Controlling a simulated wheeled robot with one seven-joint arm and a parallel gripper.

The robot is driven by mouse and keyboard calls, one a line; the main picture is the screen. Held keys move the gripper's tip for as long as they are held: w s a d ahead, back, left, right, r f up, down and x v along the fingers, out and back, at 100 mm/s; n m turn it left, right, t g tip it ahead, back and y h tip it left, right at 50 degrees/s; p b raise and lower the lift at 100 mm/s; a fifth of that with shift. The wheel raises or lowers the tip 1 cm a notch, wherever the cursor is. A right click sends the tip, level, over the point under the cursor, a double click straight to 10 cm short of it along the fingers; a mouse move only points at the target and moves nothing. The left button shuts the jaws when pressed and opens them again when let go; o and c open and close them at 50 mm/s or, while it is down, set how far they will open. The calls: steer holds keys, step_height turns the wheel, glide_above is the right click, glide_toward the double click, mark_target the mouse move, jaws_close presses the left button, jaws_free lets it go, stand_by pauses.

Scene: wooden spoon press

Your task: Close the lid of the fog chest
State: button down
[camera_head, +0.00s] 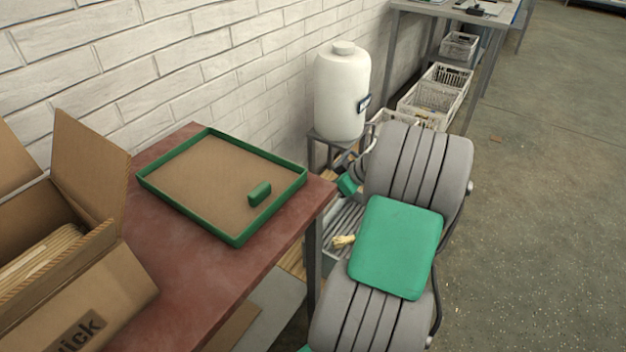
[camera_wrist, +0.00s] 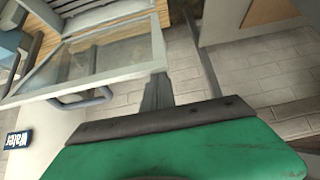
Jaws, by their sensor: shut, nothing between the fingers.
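A pale grey framed panel with a clear pane, which looks like the lid of the fog chest (camera_wrist: 115,78), fills the upper left of the wrist view. It lies at a slant, and a bent blue-grey bar shows just below its edge. How far it stands open I cannot tell. My gripper (camera_wrist: 158,88) shows as dark fingers in the middle of the wrist view, shut and empty, close to the panel's right corner. Whether they touch it is unclear. In the head view my arm hides most of the chest area and my fingertips.
A red-brown table (camera_head: 185,265) holds a green-rimmed tray (camera_head: 150,187) and open cardboard boxes (camera_head: 100,290). A white tank (camera_head: 340,95) stands behind my arm by the brick wall. White crates (camera_head: 432,102) stand at the back.

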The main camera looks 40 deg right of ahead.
steer(key=s+d+f+t+b, duration=0.1)
steer(key=s+d+f+b, duration=0.15)
steer(key=s+f, duration=0.35)
steer(key=s+d+f+b, duration=0.2)
steer(key=s+f+b, duration=0.15)
steer(key=s, duration=0.35)
steer(key=s+d+f+b, duration=0.1)
steer(key=s+f, duration=0.2)
steer(key=f, duration=0.4)
steer(key=s+d+f+b, duration=0.1)
steer(key=s+f+b, duration=0.1)
steer(key=f, duration=0.5)
steer(key=shift+s+f+y, duration=0.3)
steer(key=shift+s, duration=0.4)
